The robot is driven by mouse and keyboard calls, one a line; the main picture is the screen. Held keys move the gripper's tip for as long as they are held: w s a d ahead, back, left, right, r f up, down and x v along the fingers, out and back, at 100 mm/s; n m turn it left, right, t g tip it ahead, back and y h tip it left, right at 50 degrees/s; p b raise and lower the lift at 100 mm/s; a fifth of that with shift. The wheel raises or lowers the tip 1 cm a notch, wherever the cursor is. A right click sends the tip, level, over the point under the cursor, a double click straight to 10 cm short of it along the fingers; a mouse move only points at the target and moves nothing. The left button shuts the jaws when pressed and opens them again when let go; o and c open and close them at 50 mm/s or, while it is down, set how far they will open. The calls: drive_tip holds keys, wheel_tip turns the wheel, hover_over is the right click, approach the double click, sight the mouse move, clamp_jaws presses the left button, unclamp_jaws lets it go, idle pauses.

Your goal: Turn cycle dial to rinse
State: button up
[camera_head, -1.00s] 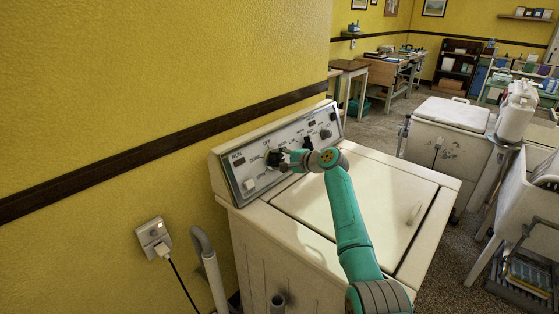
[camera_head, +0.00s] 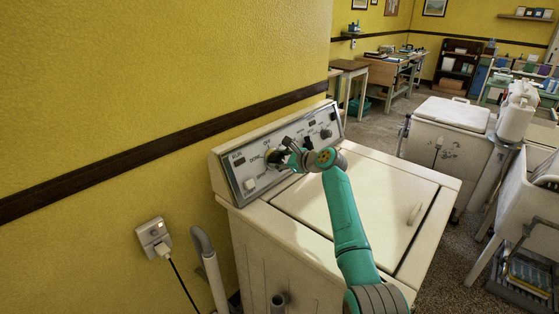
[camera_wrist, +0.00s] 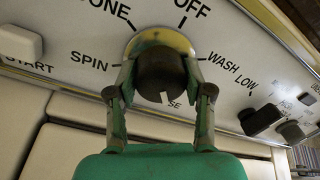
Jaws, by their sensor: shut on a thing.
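The cycle dial (camera_wrist: 160,72) is a dark round knob on a brass-coloured ring, on the washer's control panel (camera_head: 240,178). Its white pointer mark faces down in the wrist view, close to the letters "SE"; the rest of that word is hidden behind my gripper. Around the dial, "SPIN" is at left, "DONE" at upper left, "OFF" at upper right and "WASH" at right. My gripper (camera_wrist: 162,90) is shut on the dial, one finger on each side. In the head view my gripper (camera_head: 283,158) covers much of the dial.
A dark knob (camera_wrist: 259,119) near "LOW" and a white start button (camera_wrist: 18,43) flank the dial. The washer's lid (camera_head: 365,195) lies closed below the panel. A yellow wall (camera_head: 150,80) stands close behind. A white tub (camera_head: 448,125) is at right.

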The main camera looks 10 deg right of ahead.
drive_tip(key=shift+a+r+m, duration=0.1)
drive_tip(key=shift+m, duration=0.6)
drive_tip(key=o, duration=1.2)
drive_tip(key=shift+w, duration=0.1)
drive_tip(key=shift+c, duration=0.2)
drive_tip(key=shift+s+d, duration=0.25)
drive_tip(key=v, duration=1.1)
drive_tip(key=shift+s+r, duration=0.15)
drive_tip(key=shift+r, duration=0.05)
